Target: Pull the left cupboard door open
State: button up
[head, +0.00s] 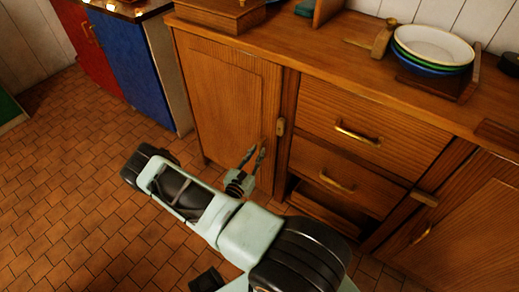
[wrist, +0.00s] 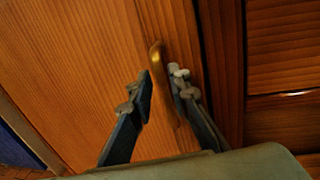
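The left cupboard door (head: 218,95) is a brown wooden panel in the counter front, and it looks shut. Its brass handle (wrist: 158,72) is upright near the door's right edge in the wrist view. My gripper (wrist: 162,82) is open, with one finger on each side of the handle. Whether either finger touches the handle I cannot tell. In the head view my gripper (head: 257,152) is at the door's lower right, and the fingers largely hide the handle. A small wooden latch (head: 281,127) stands upright on the frame just right of the door.
Two drawers with brass handles, the upper drawer (head: 350,128) and the lower drawer (head: 340,178), are right of the door. A right cupboard door (head: 455,225) is beyond. Stacked bowls (head: 432,47) stand on the counter. The tiled floor (head: 75,190) at left is clear.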

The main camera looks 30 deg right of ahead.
jog(key=shift+x, duration=1.45)
jog(key=shift+c, duration=0.5)
grip_shut()
